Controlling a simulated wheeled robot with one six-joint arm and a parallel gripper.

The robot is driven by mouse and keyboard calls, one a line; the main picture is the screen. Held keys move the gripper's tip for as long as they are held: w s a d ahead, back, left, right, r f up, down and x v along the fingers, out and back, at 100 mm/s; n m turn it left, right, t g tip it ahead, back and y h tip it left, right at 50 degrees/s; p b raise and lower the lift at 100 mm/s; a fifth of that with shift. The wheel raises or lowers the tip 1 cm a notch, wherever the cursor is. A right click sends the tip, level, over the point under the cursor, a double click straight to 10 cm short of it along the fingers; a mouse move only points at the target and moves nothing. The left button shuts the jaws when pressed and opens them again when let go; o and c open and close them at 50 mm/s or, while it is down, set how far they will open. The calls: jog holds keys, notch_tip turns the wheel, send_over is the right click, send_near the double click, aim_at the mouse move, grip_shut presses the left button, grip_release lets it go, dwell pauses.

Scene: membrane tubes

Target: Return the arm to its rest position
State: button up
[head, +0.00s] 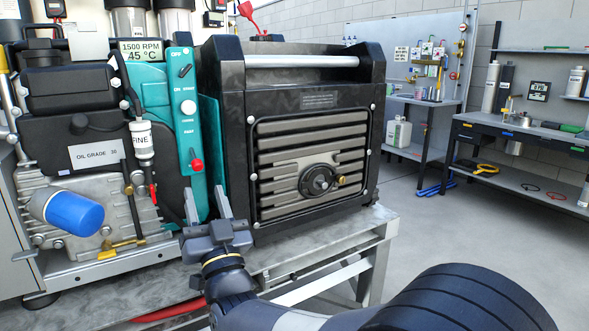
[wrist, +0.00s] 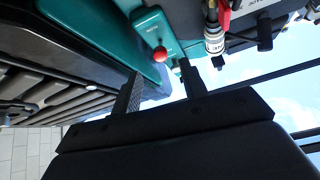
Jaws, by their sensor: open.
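My gripper (head: 207,207) is in front of the machine, low and just left of the black-framed generator housing (head: 309,130). Its two fingers stand apart and point toward the teal control panel (head: 183,130). Nothing is seen between them. In the wrist view my gripper (wrist: 158,85) is also open and empty. There the red-knobbed lever (wrist: 160,54) on the teal panel appears beyond the fingertips. My arm reaches in from the lower right of the head view. Whether the fingers touch the machine cannot be told.
The engine with a blue oil filter (head: 74,213) is left of my gripper. The machine stands on a grey metal bench (head: 340,238) below. Open floor (head: 440,225) lies to the right, with a workbench (head: 520,135) carrying bottles and tools behind it.

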aim_at(198, 165)
jog(key=x, duration=0.8)
jog(key=shift+w+r, duration=0.1)
jog(key=shift+r, duration=0.05)
jog(key=p, duration=0.2)
jog(key=shift+s+r+g+p, duration=0.2)
jog(key=shift+r+g+p, duration=0.1)
jog(key=shift+p, duration=0.85)
jog(key=p, duration=0.2)
jog(key=g+p, duration=0.1)
jog(key=p, duration=0.1)
jog(key=shift+s+r+g+h, duration=0.1)
jog(key=shift+r+g+h, duration=0.2)
notch_tip(198, 165, up, 2)
jog(key=g+h+p, duration=0.1)
jog(key=g+p, duration=0.1)
jog(key=p, duration=0.7)
jog(key=g+h+p, duration=0.1)
jog(key=g+p, duration=0.1)
jog(key=p, duration=0.8)
jog(key=shift+s+d+n+p, duration=0.1)
jog(key=shift+d+n+p, duration=0.05)
jog(key=shift+n+p, duration=0.2)
jog(key=shift+p, duration=0.5)
jog(key=shift+s+d+f, duration=0.1)
jog(key=shift+s+d, duration=0.05)
jog(key=shift+s, duration=0.2)
